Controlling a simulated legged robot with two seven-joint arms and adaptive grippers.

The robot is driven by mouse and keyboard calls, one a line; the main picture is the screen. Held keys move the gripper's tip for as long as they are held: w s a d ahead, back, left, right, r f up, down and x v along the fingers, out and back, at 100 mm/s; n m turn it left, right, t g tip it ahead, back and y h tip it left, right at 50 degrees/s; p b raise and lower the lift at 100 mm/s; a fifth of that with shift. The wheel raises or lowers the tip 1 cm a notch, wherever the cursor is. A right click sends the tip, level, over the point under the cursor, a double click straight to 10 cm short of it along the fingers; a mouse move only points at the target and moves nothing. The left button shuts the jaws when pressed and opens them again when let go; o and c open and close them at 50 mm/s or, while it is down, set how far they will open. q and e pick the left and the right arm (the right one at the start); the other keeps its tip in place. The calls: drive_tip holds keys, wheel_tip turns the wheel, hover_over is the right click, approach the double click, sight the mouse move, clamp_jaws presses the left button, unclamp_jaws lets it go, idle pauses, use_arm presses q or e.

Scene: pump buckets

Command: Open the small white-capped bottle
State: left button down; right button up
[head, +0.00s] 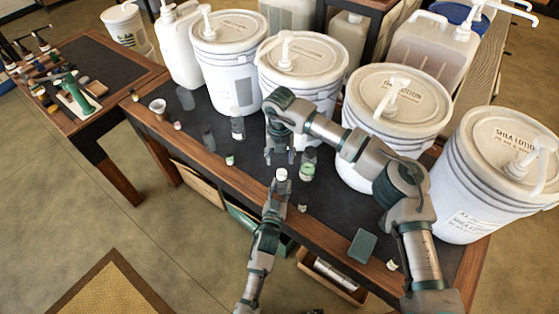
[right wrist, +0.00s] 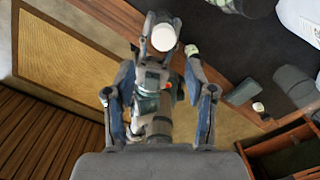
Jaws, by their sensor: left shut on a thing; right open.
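The small bottle shows mostly as its round white cap (head: 281,174); its body is hidden between my left gripper's fingers. My left gripper (head: 279,190) is shut on it and holds it upright near the table's front edge. The cap also shows in the right wrist view (right wrist: 164,38), facing that camera. My right gripper (head: 280,158) is open and empty, pointing down just behind and above the cap in the head view. In the right wrist view its two fingers (right wrist: 159,75) are spread, with the cap beyond their tips, roughly centred between them.
A clear bottle with a green label (head: 307,168) stands close to the right of my right gripper. Several white pump buckets (head: 303,58) line the table's back. A dark green block (head: 362,245) and a small bottle (head: 391,265) lie right. Another clear bottle (head: 237,125) stands left.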

sight(278, 172)
use_arm(q)
drive_tip(key=shift+w+a, duration=0.1)
drive_tip(key=shift+a, duration=0.55)
drive_tip(key=shift+d, duration=0.55)
use_arm(e)
drive_tip(key=m, duration=1.6)
drive_tip(key=shift+w+a+f, duration=0.1)
drive_tip(key=shift+w+a, duration=0.25)
drive_tip(key=shift+d+f+m, duration=0.1)
drive_tip(key=shift+f+m, duration=0.1)
drive_tip(key=shift+m, duration=0.2)
use_arm(q)
drive_tip(key=shift+a, duration=0.45)
use_arm(e)
drive_tip(key=f, duration=0.4)
drive_tip(key=a+f, duration=0.1)
drive_tip(key=f, duration=0.2)
use_arm(q)
drive_tip(key=shift+d, duration=0.1)
use_arm(e)
drive_tip(key=shift+d+f, duration=0.1)
drive_tip(key=shift+f, duration=0.1)
use_arm(q)
drive_tip(key=shift+d, duration=0.25)
use_arm(e)
drive_tip(key=shift+d+f, duration=0.1)
drive_tip(key=shift+d, duration=0.2)
